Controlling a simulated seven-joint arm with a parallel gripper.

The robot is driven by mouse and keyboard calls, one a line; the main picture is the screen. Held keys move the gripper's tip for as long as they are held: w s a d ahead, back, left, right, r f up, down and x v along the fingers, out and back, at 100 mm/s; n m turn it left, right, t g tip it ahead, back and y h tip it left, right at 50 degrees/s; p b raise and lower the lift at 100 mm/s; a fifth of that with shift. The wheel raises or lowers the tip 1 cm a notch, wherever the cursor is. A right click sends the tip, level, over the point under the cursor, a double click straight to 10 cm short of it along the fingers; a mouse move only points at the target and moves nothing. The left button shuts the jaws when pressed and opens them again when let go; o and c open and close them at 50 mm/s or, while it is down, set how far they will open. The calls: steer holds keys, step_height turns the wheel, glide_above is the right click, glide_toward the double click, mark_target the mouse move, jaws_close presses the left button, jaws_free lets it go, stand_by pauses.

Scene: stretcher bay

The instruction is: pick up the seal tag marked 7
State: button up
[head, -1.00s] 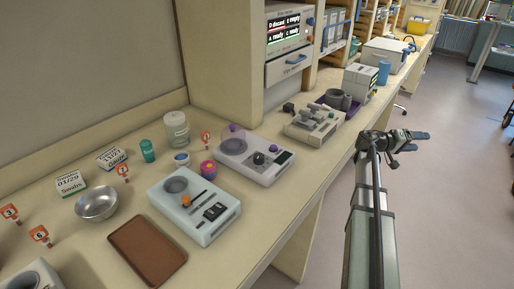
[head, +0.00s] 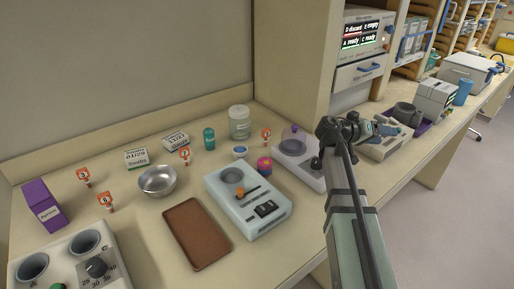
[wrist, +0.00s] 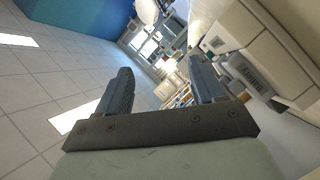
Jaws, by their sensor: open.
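Several small orange-red seal tags with white number faces stand on the bench. The front-left tag (head: 106,201) appears to read 6 and the tag behind it (head: 84,177) appears to read 3. The numbers on the tag behind the metal bowl (head: 185,156) and the tag near the white jar (head: 266,136) are too small to read surely, so I cannot tell which is 7. My gripper (head: 378,127) is at the right, over the bench devices and apart from all the tags. The wrist view shows its fingers (wrist: 165,80) spread with nothing between them.
The metal bowl (head: 158,180), brown tray (head: 197,233), pale device (head: 248,200), pink-purple pot (head: 264,165), teal bottle (head: 208,138) and white jar (head: 239,122) crowd around the tags. A purple box (head: 43,205) stands at left. The shelf unit (head: 292,60) rises behind.

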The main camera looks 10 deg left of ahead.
steer(key=s+a+r+n+t+y, duration=0.1)
steer(key=s+a+t+y, duration=0.15)
steer(key=a, duration=1.05)
steer(key=s+a+n+t+y, duration=0.15)
steer(key=s+a, duration=0.25)
steer(key=a, duration=1)
steer(key=n+g+y, duration=0.5)
steer(key=n+y, duration=0.4)
steer(key=y, duration=0.5)
glide_toward(183, 148)
steer(key=shift+x, duration=5.3)
steer(key=shift+d, duration=0.1)
steer(key=shift+c, duration=0.2)
steer(key=c, duration=1)
steer(key=shift+r, duration=0.1)
